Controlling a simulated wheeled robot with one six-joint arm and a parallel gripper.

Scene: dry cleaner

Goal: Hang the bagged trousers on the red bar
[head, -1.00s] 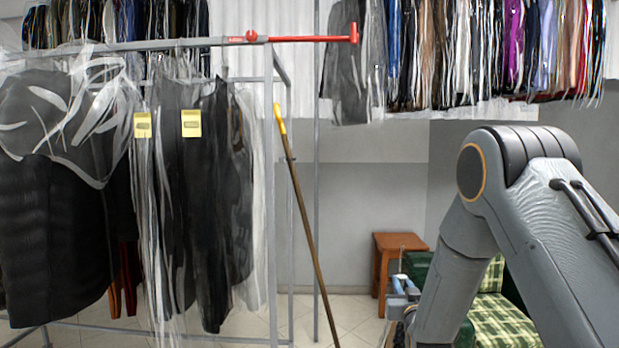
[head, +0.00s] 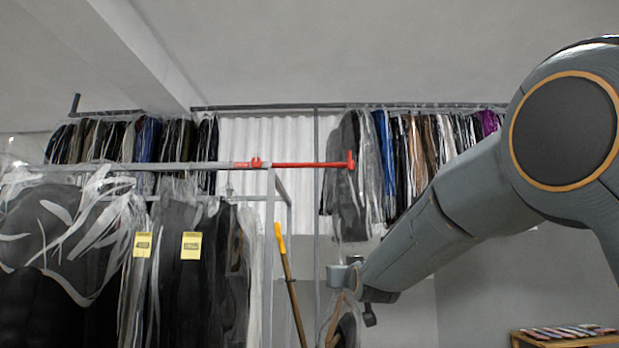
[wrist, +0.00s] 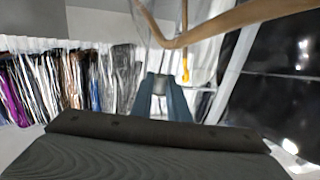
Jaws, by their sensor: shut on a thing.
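The red bar (head: 305,165) extends right from the end of the grey garment rail in the head view, with an upturned red stop at its tip. No garment hangs on the red part. My gripper (head: 342,285) is below and close to the bar's tip. It is shut on the hanger of the bagged trousers (head: 347,328), which hang dark and partly out of frame at the bottom. In the wrist view my gripper's fingers (wrist: 164,84) are close together, and the curved wooden hanger (wrist: 235,25) crosses the top right. The hanger's hook is not clear.
Bagged dark garments with yellow tags (head: 190,245) hang on the grey rail (head: 140,167) left of the red bar. A yellow-topped pole (head: 290,290) leans beside the rack post. More clothes (head: 400,160) hang on the back rail. A wooden table (head: 565,335) stands lower right.

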